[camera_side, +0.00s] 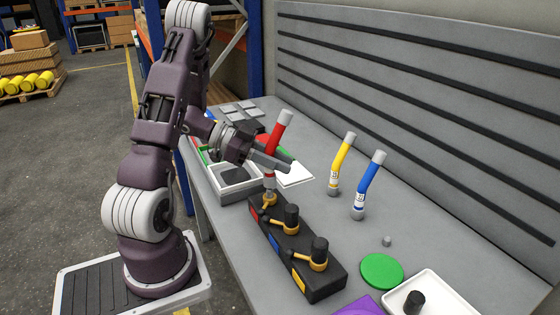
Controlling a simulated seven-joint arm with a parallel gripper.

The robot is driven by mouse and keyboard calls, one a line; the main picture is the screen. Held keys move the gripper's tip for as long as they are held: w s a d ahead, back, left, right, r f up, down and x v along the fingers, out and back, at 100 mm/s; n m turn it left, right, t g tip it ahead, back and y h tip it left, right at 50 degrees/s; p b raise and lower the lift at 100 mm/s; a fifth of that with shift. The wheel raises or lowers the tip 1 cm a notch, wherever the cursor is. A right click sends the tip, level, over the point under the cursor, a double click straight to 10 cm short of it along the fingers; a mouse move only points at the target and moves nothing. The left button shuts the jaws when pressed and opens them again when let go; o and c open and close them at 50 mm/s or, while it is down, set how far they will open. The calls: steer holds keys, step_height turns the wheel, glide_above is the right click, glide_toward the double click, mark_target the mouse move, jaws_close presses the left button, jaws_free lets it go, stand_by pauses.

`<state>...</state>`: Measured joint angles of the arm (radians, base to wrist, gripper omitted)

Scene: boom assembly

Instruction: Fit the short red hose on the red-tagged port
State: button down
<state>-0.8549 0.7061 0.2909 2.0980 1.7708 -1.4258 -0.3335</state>
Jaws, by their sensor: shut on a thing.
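A short red hose (275,139) with grey ends stands nearly upright, leaning slightly right at its top. My gripper (269,161) is shut on the hose around its middle or lower part. The hose's lower end is right over the brass port (269,199) at the far end of a black manifold block (268,236). I cannot tell whether it is seated on the port or just above it. A red tag (254,214) marks that port. The other two ports, by the blue and yellow tags, carry black caps (291,213) (319,249).
A yellow hose (342,160) and a blue hose (368,183) stand to the right. A green disc (382,270), a small grey piece (387,241) and a white tray (455,292) holding a black cap (414,301) lie nearer. A grey bin (235,182) stands left of the block.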

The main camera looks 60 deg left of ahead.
steer(key=shift+f, duration=1.55)
stand_by(1.2)
steer(key=c, duration=1.1)
jaws_free()
steer(key=shift+c, duration=0.2)
